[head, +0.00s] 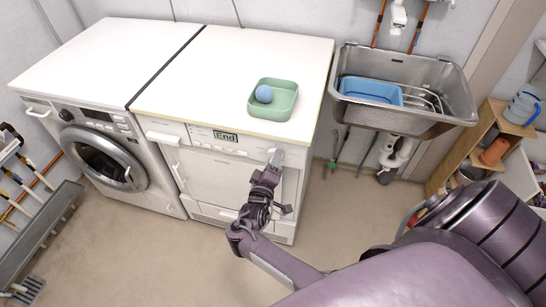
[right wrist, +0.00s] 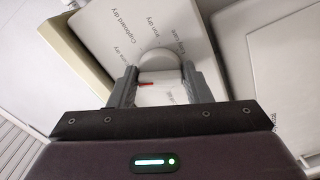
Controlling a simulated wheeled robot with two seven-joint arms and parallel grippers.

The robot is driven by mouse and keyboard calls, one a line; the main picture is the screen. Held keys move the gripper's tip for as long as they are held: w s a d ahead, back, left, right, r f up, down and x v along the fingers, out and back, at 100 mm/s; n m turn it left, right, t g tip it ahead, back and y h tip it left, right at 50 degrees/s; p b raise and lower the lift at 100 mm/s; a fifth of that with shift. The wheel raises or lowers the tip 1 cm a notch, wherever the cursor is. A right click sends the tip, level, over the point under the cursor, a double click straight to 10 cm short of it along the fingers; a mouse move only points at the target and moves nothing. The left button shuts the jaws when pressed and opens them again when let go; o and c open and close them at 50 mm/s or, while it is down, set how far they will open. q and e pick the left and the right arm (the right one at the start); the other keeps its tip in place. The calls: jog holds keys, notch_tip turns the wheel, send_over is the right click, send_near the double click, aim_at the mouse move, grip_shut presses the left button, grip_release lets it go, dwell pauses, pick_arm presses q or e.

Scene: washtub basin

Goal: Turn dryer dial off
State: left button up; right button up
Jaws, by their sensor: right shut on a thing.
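The dryer (head: 232,150) is the white machine in the middle of the head view, with a small display reading "End" (head: 225,137) on its front panel. Its round dial (right wrist: 160,64) shows in the right wrist view, with a red mark on it and labels such as "Cupboard dry" and "Iron dry" around it. My right gripper (head: 273,160) is at the right end of the dryer's panel. In the right wrist view the two fingers (right wrist: 160,88) are on either side of the dial, shut on it. My left gripper is not in view.
A green tray (head: 284,111) with a blue ball (head: 264,94) stands on the dryer top. A washing machine (head: 92,138) stands at left. A metal sink (head: 455,88) with a blue basin (head: 371,89) is at right. A wooden shelf (head: 461,160) stands beyond it. The floor in front is clear.

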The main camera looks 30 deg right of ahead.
jog(key=shift+r+n+p, duration=0.2)
jog(key=shift+n+p, duration=0.8)
jog(key=shift+n, duration=1.3)
jog(key=o, duration=1)
jog(key=shift+d+f, duration=0.1)
jog(key=shift+f, duration=0.05)
